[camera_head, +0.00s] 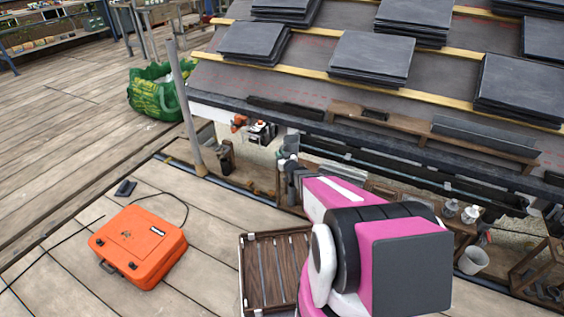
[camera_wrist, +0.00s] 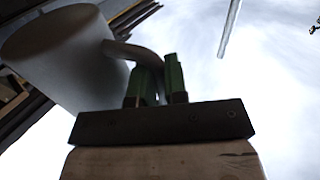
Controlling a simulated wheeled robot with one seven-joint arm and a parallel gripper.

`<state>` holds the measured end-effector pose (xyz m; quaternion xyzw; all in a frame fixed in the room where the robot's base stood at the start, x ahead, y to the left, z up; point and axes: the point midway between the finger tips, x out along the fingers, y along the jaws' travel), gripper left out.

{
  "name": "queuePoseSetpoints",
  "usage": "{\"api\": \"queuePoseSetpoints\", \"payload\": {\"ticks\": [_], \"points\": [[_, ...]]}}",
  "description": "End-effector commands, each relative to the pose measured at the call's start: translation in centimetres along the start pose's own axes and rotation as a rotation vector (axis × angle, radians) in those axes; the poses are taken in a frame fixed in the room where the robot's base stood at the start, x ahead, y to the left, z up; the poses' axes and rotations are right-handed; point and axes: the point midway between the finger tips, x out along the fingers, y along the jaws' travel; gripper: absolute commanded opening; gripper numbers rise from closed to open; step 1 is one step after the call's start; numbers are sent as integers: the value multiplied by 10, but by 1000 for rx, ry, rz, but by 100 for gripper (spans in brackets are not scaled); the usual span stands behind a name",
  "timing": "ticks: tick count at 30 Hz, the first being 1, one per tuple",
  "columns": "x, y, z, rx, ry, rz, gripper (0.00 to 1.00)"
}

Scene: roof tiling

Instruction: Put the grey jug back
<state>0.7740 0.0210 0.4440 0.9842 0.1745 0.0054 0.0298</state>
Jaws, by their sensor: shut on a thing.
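The grey jug (camera_wrist: 62,62) fills the upper left of the wrist view, tilted in the picture, with its curved handle (camera_wrist: 135,52) facing my gripper. My gripper (camera_wrist: 160,78) has green fingers, and they are shut on that handle. The jug's body is to the left of the fingers. In the head view my magenta arm reaches over the area below the roof edge; I cannot make out the jug or the fingers clearly there.
The sloped roof with stacks of dark slates (camera_head: 371,58) lies beyond. An orange case (camera_head: 138,247) and a slatted wooden crate (camera_head: 246,285) stand on the deck. A green bag (camera_head: 155,95) is farther left.

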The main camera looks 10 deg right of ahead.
Motion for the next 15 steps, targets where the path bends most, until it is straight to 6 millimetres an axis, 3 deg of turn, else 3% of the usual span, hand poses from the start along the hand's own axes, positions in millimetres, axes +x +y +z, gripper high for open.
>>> {"api": "queuePoseSetpoints", "payload": {"ticks": [8,15], "points": [[9,13,14,-1,0,-1,0],[9,11,45,1,-1,0,0]]}}
